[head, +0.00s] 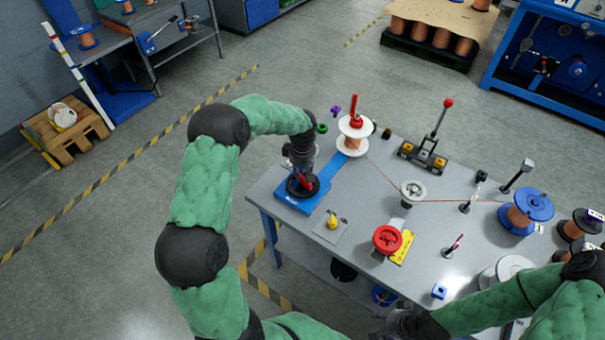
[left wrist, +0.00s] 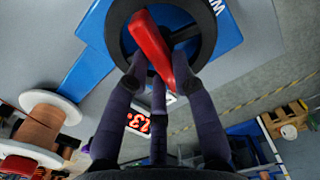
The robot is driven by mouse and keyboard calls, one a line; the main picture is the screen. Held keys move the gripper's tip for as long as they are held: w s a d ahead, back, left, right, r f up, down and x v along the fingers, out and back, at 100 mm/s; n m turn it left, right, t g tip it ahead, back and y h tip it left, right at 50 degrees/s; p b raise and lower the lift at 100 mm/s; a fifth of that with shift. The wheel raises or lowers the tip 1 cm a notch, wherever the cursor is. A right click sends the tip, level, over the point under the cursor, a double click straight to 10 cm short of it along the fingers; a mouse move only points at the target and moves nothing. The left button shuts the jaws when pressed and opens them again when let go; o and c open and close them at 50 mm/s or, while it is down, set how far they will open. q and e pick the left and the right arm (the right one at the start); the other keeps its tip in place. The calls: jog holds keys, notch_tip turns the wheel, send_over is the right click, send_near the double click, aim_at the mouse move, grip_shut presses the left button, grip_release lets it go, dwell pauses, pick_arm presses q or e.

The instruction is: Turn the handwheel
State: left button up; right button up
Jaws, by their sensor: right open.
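The handwheel, a black ring (head: 291,191) with a red bar across it (head: 306,182), sits on a blue base at the table's left end. In the left wrist view the ring (left wrist: 118,35) and the slanted red bar (left wrist: 150,40) fill the top middle. My left gripper (head: 303,173) is over the wheel from above. In the left wrist view its fingertips (left wrist: 161,62) are at the red bar, which lies between them; whether they press on it is unclear. My right gripper (head: 398,322) is open at the table's front edge, partly cut off and away from the wheel.
A white-flanged spool (head: 353,135) stands behind the wheel, with a thread running right past a grey pulley (head: 412,190) to a blue spool (head: 533,203). A yellow pear-shaped object (head: 332,222), a red knob (head: 387,239) and a red-tipped lever (head: 433,135) are also on the table.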

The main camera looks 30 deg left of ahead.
pick_arm(q)
jog(key=shift+m+p, duration=0.35)
jog(key=shift+m, duration=0.55)
grip_shut()
jog(key=o, duration=1)
grip_release()
notch_tip(320, 180, up, 12)
jog(key=shift+r, duration=0.1)
